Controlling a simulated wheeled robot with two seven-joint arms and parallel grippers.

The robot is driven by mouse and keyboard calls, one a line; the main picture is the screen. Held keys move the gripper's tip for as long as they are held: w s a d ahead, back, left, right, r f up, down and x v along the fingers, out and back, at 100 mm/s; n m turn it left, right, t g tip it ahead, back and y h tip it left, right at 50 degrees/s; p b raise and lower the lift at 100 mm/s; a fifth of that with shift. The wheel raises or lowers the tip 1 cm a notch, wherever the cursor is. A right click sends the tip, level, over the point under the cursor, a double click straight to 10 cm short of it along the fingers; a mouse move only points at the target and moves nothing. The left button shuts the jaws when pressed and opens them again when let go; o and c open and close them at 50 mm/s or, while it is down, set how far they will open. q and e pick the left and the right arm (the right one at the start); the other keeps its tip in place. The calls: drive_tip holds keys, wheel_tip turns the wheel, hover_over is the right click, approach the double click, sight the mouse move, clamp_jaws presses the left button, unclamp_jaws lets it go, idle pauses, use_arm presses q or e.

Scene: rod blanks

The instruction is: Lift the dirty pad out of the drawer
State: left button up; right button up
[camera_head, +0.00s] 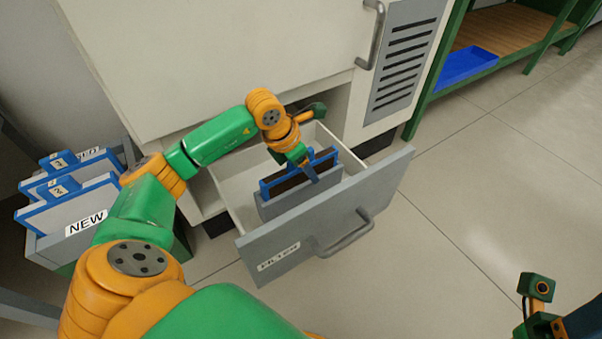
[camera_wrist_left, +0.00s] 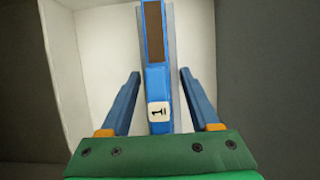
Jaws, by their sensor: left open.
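The dirty pad (camera_head: 283,186), brown with a blue frame, stands upright in a grey holder inside the open drawer (camera_head: 232,187). In the left wrist view the pad (camera_wrist_left: 154,35) is seen from above, with a blue tab marked "1" (camera_wrist_left: 159,110). My left gripper (camera_head: 314,177) is over the drawer at the pad's top edge. In the left wrist view its open fingers (camera_wrist_left: 159,74) lie on either side of the tab, with a gap on each side. My right gripper (camera_head: 577,326) is only partly in view at the bottom right, away from the drawer.
A bin labelled "NEW" (camera_head: 87,222) at the left holds white pads with blue frames (camera_head: 75,200). The drawer front has a grey handle (camera_head: 345,236). A blue tray (camera_head: 466,65) lies on a green-framed shelf at the back right.

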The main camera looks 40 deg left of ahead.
use_arm(q)
drive_tip(key=shift+r, duration=0.1)
clamp_jaws()
idle(1.2)
